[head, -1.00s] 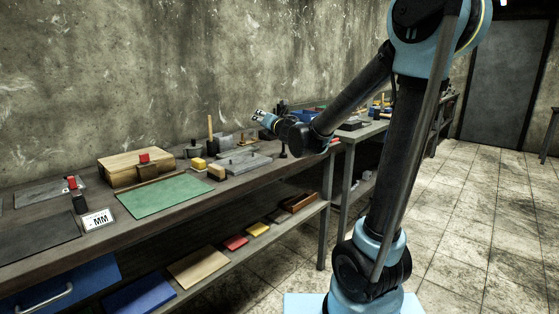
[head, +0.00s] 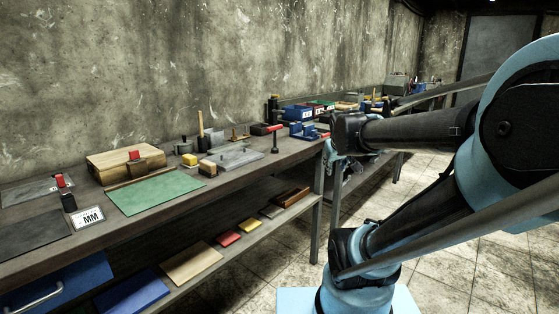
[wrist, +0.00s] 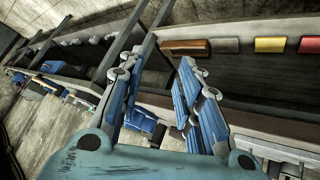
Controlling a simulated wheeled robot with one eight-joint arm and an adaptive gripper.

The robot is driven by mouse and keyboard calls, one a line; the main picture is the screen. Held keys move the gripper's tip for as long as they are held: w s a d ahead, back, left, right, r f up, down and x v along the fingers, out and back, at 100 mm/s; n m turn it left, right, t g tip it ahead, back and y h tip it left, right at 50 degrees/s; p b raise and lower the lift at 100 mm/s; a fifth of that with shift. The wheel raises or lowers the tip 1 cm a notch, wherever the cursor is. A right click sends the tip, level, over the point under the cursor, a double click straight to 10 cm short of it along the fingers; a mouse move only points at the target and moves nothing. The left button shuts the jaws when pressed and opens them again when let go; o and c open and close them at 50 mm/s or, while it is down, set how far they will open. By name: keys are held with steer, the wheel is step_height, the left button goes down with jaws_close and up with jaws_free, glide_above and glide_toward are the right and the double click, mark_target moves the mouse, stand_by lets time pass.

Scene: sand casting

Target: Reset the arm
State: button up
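My arm is folded back at the right of the head view, with its forearm running left toward the bench. My gripper (head: 334,160) hangs at the forearm's end by the front edge of the workbench (head: 160,222), partly hidden behind the arm's dark end. In the wrist view my gripper (wrist: 160,66) shows two blue-padded fingers spread apart with nothing held between them.
The lower shelf holds red (head: 227,239) and yellow (head: 250,225) blocks. Tiled floor (head: 440,250) is open at right.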

steer(key=s+f+m+g, duration=0.1)
steer(key=s+f+g, duration=0.2)
steer(key=s+f, duration=0.3)
steer(key=s+f+m+g, duration=0.1)
steer(key=s+f+g, duration=0.2)
steer(key=s+f, duration=0.4)
steer(key=s, duration=0.6)
steer(key=shift+s+a+y, duration=0.15)
steer(key=shift+a+y, duration=0.1)
steer(key=shift+y, duration=0.15)
